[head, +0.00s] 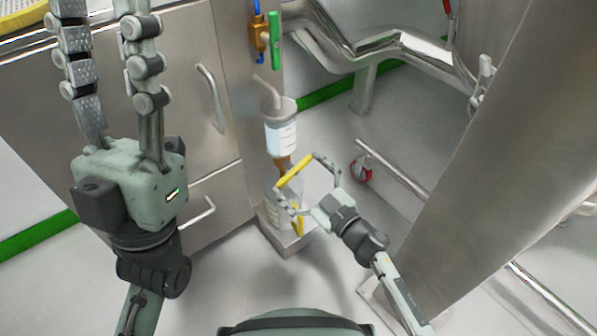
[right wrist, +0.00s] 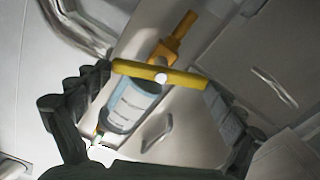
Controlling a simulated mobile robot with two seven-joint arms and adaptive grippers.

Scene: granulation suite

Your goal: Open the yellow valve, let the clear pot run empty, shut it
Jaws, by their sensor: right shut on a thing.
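The clear pot (head: 281,137) hangs upright beside the steel cabinet, with pale bluish contents and a white label. A brass-coloured valve body (head: 283,162) sits below it. The valve's yellow handle (head: 296,171) is a long bar, also seen in the right wrist view (right wrist: 185,80), where it lies crosswise to the orange-brown outlet (right wrist: 172,38). My right gripper (head: 304,183) is shut on the handle, one finger at each end. A clear vessel below on a steel base (head: 287,243) is partly hidden by the gripper. My left gripper (head: 105,35) is raised, open and empty.
A brass valve with a green handle (head: 274,40) is on the wall above the pot. The steel cabinet (head: 170,90) with bar handles stands left. Steel pipes (head: 345,50) run behind; a large steel column (head: 485,150) stands right. A red item (head: 362,168) is beside a pipe.

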